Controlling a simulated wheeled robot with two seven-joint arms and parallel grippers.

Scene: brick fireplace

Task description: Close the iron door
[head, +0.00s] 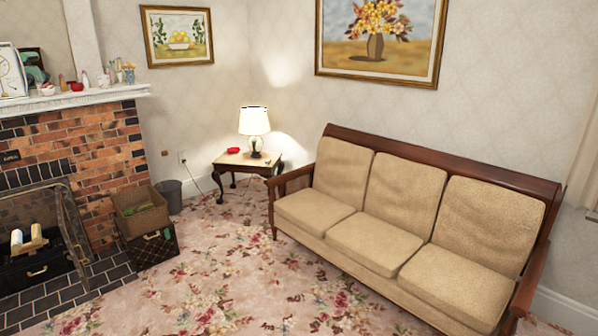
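The iron door (73,232) is a dark metal mesh panel at the fireplace on the left of the head view. It stands swung out from the right side of the firebox opening, at an angle to the brick front. Through the opening a dark box with a handle (38,272) and pale logs (30,240) show. The left part of the fireplace is cut off by the picture edge. Neither of my grippers is in view.
A wicker basket (140,212) sits on a dark checked box (150,248) just right of the door. A grey bin (170,195), side table (248,162) with lamp and beige sofa (365,246) stand farther right. Floral carpet (215,285) is clear in front.

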